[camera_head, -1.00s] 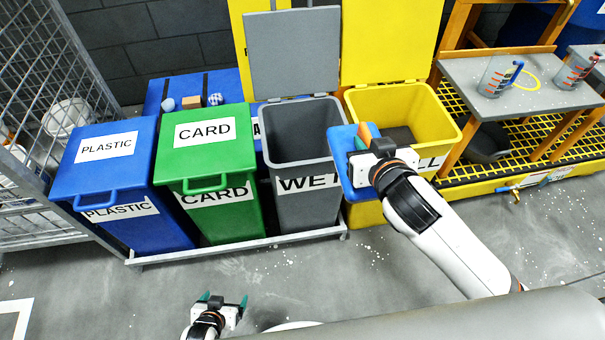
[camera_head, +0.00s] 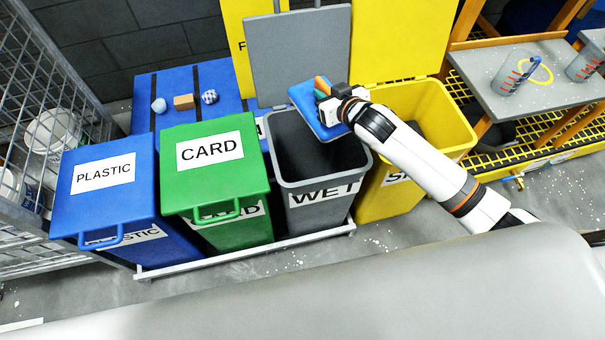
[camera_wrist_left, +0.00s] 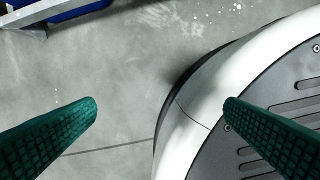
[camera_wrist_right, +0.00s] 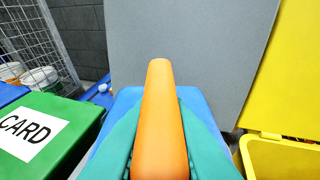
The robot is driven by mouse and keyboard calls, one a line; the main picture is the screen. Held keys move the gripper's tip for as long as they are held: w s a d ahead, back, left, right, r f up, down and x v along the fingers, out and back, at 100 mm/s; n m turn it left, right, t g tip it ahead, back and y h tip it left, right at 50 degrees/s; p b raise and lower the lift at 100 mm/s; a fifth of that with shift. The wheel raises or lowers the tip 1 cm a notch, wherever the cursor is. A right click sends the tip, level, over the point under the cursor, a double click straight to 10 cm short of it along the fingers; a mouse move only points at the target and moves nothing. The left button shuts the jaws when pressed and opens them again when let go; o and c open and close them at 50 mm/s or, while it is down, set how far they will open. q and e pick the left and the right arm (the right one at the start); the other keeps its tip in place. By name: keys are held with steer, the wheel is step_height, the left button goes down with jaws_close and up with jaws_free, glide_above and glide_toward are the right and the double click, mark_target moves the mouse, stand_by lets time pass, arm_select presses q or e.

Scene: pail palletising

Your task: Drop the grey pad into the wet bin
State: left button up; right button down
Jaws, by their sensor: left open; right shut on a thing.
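My right gripper (camera_head: 325,98) is shut on the orange handle (camera_wrist_right: 159,120) of a flat blue pad (camera_head: 304,104). It holds this blue pad above the right rear part of the grey wet bin (camera_head: 302,222). The wet bin's lid (camera_head: 298,60) stands open and its dark inside shows. The right wrist view shows the green fingers on both sides of the handle, with the blue pad (camera_wrist_right: 128,97) beyond. My left gripper (camera_wrist_left: 160,108) shows only in the left wrist view, open and empty above the floor.
The green card bin (camera_head: 208,168) and blue plastic bin (camera_head: 110,190) are lidded, left of the wet bin. An open yellow bin (camera_head: 400,195) stands to its right. A mesh cage (camera_head: 60,60) is at far left. A grey bench (camera_head: 530,90) with jugs is at right.

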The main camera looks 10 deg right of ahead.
steer(key=shift+s, duration=0.1)
step_height(320, 180, down, 3)
steer(key=b, duration=0.3)
steer(key=shift+s+r+b, duration=0.1)
steer(key=shift+b, duration=0.3)
step_height(320, 180, down, 3)
steer(key=b, duration=0.3)
steer(key=shift+r, duration=0.15)
arm_select(q)
steer(key=w+r, duration=0.4)
steer(key=r, duration=0.6)
steer(key=w+d+r+t, duration=0.1)
steer(key=w+r, duration=0.4)
steer(key=r, duration=0.6)
steer(key=shift+r+t, duration=0.25)
steer(key=shift+t, duration=0.05)
steer(key=shift+d, duration=0.1)
arm_select(e)
steer(key=c, duration=1.3)
jaws_free()
